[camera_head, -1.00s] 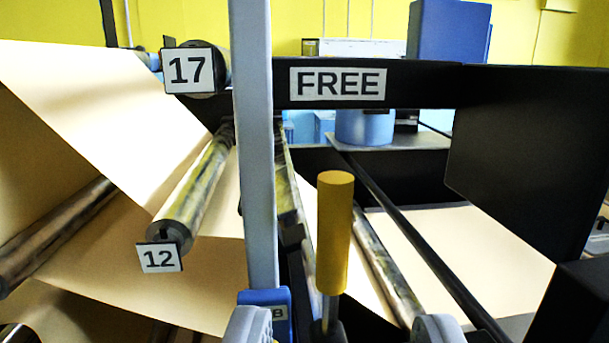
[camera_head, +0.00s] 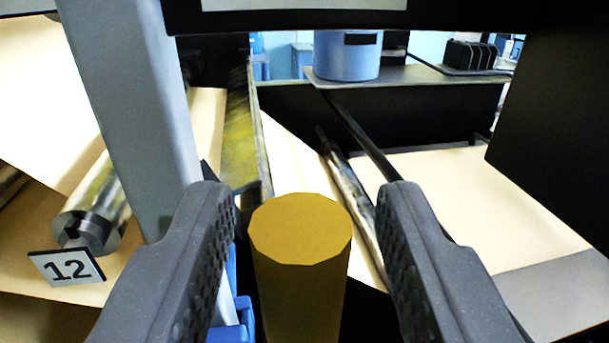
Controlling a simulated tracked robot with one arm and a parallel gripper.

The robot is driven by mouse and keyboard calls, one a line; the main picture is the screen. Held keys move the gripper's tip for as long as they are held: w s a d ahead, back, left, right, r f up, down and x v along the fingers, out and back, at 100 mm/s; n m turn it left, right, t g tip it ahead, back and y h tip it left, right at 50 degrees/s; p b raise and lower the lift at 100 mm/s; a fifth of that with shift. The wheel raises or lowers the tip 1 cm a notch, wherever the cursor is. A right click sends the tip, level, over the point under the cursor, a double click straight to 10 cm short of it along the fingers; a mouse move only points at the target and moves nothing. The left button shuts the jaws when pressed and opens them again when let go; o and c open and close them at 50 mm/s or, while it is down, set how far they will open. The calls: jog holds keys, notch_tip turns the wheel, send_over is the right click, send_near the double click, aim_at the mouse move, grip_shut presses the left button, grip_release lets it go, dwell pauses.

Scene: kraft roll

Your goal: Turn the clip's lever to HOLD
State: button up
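The lever's yellow cylindrical handle (camera_head: 300,265) stands upright at the bottom middle of the view. My gripper (camera_head: 305,205) is open, with one dark finger on each side of the handle. There is a gap between each finger and the handle. The lower part of the lever and the clip's body are mostly hidden below the frame. A bit of blue (camera_head: 232,325) shows low beside the left finger. At the top, only the lower edge of a white label (camera_head: 305,4) shows on a black bar, and its text is cut off. No HOLD mark is visible.
A grey upright post (camera_head: 135,110) stands close at the left. A roller with a tag 12 (camera_head: 68,267) is behind it. Kraft paper (camera_head: 430,205) runs below at the right. A black panel (camera_head: 555,120) fills the right side. A blue cylinder (camera_head: 347,55) sits on a shelf behind.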

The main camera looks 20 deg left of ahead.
jog(key=shift+w+a+f, duration=0.1)
jog(key=shift+w, duration=0.15)
jog(key=shift+c, duration=0.2)
grip_shut()
